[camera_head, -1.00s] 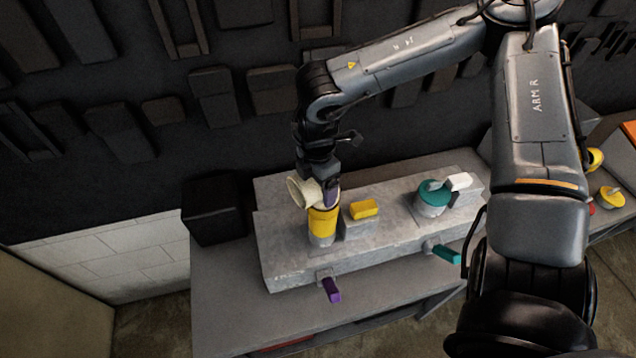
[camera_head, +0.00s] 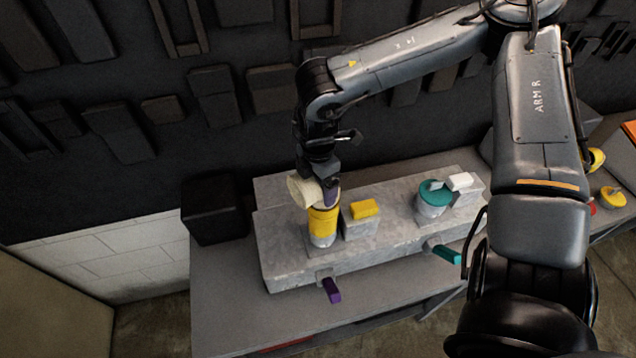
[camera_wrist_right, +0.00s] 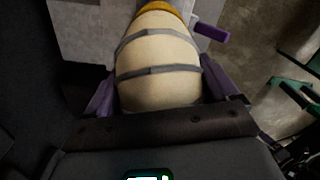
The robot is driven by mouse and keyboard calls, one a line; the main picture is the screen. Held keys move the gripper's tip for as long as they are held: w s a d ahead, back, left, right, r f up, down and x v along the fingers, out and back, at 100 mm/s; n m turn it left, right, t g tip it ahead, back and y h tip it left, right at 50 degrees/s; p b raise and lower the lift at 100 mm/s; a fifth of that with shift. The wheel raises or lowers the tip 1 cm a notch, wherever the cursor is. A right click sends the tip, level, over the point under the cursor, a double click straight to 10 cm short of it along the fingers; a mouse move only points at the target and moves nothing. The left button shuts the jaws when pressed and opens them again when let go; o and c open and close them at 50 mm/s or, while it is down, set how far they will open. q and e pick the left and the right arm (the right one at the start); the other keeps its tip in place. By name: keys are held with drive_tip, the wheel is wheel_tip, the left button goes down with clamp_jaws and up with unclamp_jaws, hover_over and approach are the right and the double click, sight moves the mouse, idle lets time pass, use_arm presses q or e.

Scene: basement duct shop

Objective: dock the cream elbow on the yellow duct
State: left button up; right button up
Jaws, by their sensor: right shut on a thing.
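The cream elbow (camera_head: 301,190) is held by my right gripper (camera_head: 330,188) directly above the yellow duct (camera_head: 322,222). The duct stands upright at the left part of the grey block, with a yellow upper band and a pale lower part. In the right wrist view the elbow (camera_wrist_right: 158,65) fills the space between the purple fingers of my right gripper (camera_wrist_right: 160,92), with two grey bands around it. The duct's yellow rim (camera_wrist_right: 165,8) shows at the elbow's far end. The elbow's lower end meets the yellow rim; whether it is fully seated I cannot tell. My left gripper is not in view.
The grey block (camera_head: 285,255) lies on a workbench (camera_head: 225,310). A yellow block (camera_head: 364,209) is close right of the duct. A teal-topped canister (camera_head: 433,205) and a white block (camera_head: 460,181) are farther right. Purple (camera_head: 331,290) and teal (camera_head: 446,254) handles stick out in front.

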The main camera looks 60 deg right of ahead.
idle(0.7)
drive_tip(key=shift+f+b, duration=0.6)
drive_tip(key=shift+b, duration=0.25)
drive_tip(key=o, duration=0.9)
drive_tip(key=shift+r, duration=0.1)
drive_tip(key=shift+r+p, duration=1.85)
drive_tip(key=shift+r, duration=0.85)
drive_tip(key=shift+r+p, duration=1.75)
drive_tip(key=shift+r, duration=1)
